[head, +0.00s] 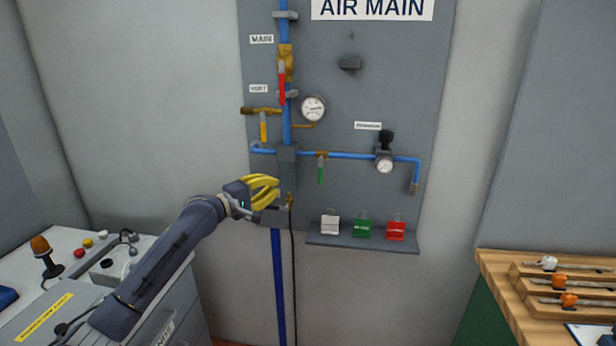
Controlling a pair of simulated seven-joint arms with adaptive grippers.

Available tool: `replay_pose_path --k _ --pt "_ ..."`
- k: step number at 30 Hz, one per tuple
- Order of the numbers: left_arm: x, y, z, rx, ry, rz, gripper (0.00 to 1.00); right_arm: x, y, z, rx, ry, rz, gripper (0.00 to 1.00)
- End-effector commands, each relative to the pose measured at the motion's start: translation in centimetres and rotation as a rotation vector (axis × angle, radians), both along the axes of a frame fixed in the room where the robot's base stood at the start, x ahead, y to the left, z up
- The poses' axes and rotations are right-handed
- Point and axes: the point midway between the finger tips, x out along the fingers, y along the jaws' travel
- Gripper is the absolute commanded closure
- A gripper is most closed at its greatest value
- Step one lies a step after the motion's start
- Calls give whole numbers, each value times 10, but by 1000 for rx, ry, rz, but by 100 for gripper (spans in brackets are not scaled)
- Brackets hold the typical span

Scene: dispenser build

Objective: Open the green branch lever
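The green branch lever (321,175) hangs straight down from its brass valve on the horizontal blue branch pipe (345,155), so it stands crosswise to the pipe. My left gripper (268,188), with yellow fingers, is in front of the board's lower left part. It is to the left of the green lever and slightly below it, apart from it in the picture. The fingers overlap in this view, so I cannot tell whether they are open or shut. My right gripper is not in view.
The red main lever (282,83) and yellow vent lever (263,128) hang down to the upper left. A gauge (313,108) and regulator (385,160) are nearby. White, green and red tags (396,230) stand on the shelf below. A wooden bench (500,268) is at right.

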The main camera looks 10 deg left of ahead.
Motion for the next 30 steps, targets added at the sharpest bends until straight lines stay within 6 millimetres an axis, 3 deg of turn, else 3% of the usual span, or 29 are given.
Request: replay_pose_path --k 17,30 --pt "8 -4 0 -8 5 2 100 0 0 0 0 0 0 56" --pt "67 -45 1 -10 5 1 100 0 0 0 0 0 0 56"
